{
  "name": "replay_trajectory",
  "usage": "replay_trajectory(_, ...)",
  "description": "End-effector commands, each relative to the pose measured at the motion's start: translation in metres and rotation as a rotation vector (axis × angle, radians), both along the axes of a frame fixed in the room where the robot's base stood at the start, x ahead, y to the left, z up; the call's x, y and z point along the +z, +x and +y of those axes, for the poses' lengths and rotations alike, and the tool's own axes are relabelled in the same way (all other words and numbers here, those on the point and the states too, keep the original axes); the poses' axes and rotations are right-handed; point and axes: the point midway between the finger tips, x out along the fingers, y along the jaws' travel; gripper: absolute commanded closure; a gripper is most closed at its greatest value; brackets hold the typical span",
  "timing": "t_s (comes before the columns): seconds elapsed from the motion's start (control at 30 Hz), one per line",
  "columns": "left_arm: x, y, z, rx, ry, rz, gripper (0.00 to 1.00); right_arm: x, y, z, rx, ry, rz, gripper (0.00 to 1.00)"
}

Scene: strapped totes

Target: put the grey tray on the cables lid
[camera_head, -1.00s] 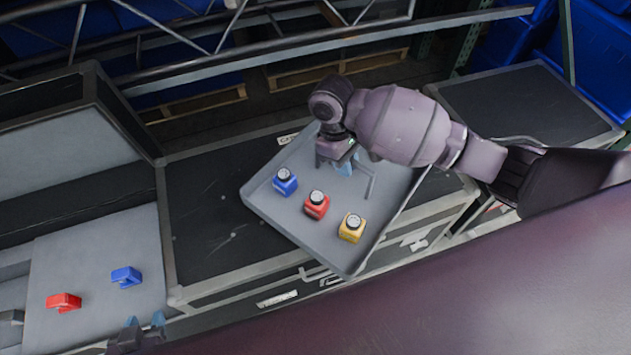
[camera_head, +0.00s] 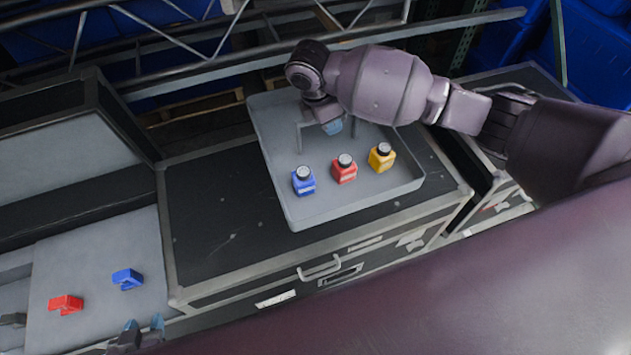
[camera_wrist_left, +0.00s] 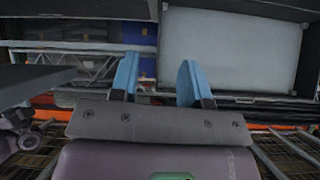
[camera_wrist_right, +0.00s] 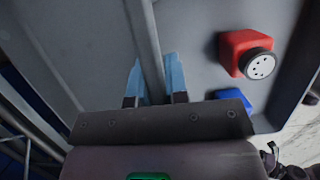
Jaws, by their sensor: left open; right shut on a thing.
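The grey tray (camera_head: 345,198) is in the head view above the black lid (camera_head: 215,225) of the middle case. Its far part reaches past the lid's back edge, and I cannot tell whether it touches the lid. A blue bottle (camera_head: 304,182), a red bottle (camera_head: 344,170) and a yellow bottle (camera_head: 382,157) stand upright in it. My right gripper (camera_head: 333,126) is shut on the tray's bar handle (camera_wrist_right: 147,40), which shows between its fingers in the right wrist view. My left gripper (camera_head: 144,325) is open and empty at the lower left. No lid label is readable now.
An open case (camera_head: 90,270) at the left holds a red block (camera_head: 65,304) and a blue block (camera_head: 127,278). Another dark-lidded case (camera_head: 510,85) stands at the right. A metal rail (camera_head: 190,70) runs behind. The left half of the middle lid is bare.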

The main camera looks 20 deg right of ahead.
Motion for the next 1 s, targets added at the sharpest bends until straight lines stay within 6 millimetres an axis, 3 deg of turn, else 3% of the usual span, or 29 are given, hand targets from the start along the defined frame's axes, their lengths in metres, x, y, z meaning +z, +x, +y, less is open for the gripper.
replay_trajectory(0.63,-0.021,0.002,-0.003,-0.008,-0.002,0.014,0.57,-0.117,-0.001,0.001,0.003,0.001,0.005,1.0)
replay_trajectory(0.8,-0.023,0.004,-0.004,-0.012,0.0,0.016,0.57,-0.135,0.0,0.0,0.003,0.0,0.001,1.0)
replay_trajectory(1.0,-0.02,0.01,-0.005,-0.017,0.0,0.004,0.57,-0.142,0.001,0.0,0.002,0.0,0.0,1.0)
